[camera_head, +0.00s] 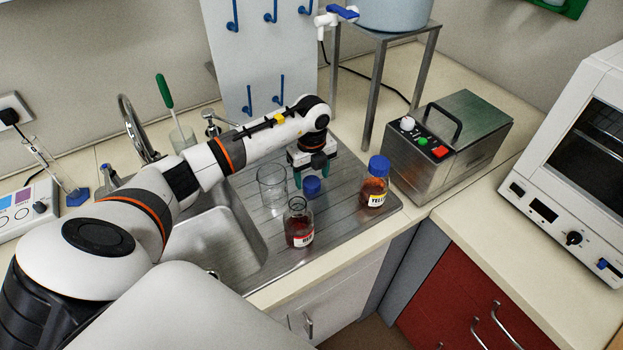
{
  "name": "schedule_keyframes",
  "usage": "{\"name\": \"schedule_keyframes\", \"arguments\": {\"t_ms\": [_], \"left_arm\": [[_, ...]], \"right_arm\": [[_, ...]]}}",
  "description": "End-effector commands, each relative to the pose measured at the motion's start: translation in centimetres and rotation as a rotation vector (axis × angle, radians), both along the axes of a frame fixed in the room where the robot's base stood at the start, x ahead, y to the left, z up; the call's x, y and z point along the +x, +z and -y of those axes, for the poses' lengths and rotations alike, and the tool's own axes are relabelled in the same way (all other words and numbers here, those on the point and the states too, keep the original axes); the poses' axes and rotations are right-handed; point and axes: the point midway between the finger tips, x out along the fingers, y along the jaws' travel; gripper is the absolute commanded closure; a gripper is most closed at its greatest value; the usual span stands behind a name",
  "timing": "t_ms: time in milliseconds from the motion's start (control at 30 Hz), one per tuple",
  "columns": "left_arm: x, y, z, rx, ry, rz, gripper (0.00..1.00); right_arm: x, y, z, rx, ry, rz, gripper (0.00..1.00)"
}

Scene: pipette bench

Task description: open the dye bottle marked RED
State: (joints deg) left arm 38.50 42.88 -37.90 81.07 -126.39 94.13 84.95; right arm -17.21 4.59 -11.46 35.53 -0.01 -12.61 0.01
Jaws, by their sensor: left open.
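The dye bottle with the red label (299,224) stands upright on the steel draining board. Its neck is bare and open, with dark red liquid inside. A blue screw cap (312,188) is on the board just behind and right of it, apart from the bottle. My left gripper (312,174) points down right over this cap with its green-tipped fingers open. Whether the fingertips touch the cap I cannot tell. My right gripper is out of the picture.
A bottle marked YELLOW (374,185) with a blue cap stands to the right. An empty glass beaker (272,186) stands left of the gripper, close to the red bottle. A steel device (448,145) is at the right; the sink (215,250) is at the left.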

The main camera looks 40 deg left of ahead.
Motion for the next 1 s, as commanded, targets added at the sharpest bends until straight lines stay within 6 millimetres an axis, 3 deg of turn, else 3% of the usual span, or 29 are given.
{"name": "schedule_keyframes", "arguments": {"t_ms": [400, 600, 800, 1000], "left_arm": [[0.1, 8.4, 0.0, 0.002, 0.000, 0.003, 0.37], [0.0, 10.1, -0.1, 0.002, 0.000, 0.001, 0.37], [0.0, 10.4, 0.0, 0.001, -0.001, 0.000, 0.37], [0.0, 13.4, 0.0, 0.001, -0.001, 0.000, 0.37]], "right_arm": [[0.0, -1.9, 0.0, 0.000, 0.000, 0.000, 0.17], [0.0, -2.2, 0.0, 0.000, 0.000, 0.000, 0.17], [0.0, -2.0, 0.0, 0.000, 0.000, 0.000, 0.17], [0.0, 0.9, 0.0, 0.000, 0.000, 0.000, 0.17]]}}
